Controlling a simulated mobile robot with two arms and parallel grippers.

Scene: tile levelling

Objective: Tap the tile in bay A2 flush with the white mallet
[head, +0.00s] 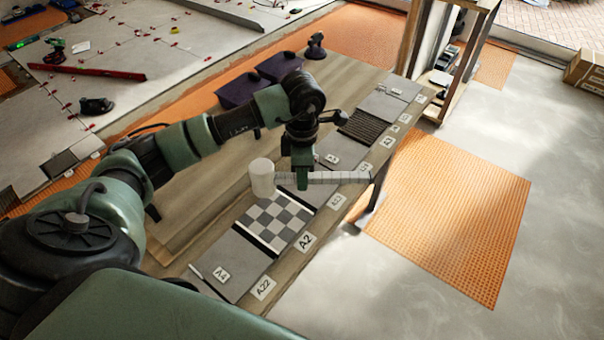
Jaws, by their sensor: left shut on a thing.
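My left gripper (302,180) is shut on the handle of the white mallet (262,179), above the bench. The pale cylindrical head is left of the gripper, and the grey banded handle reaches right past the bench edge. The checkered grey-and-white tile (272,222) lies in the bay by the label A2 (306,242). In the picture the mallet head is just beyond the tile's far left part and seems apart from it. I cannot tell whether the tile sits flush. My right gripper is not in view.
Further bays with grey and dark ribbed tiles (368,127) run along the bench (205,215). Purple bins (240,90) stand at its far left side. A wooden shelf (465,60) stands beyond the bench.

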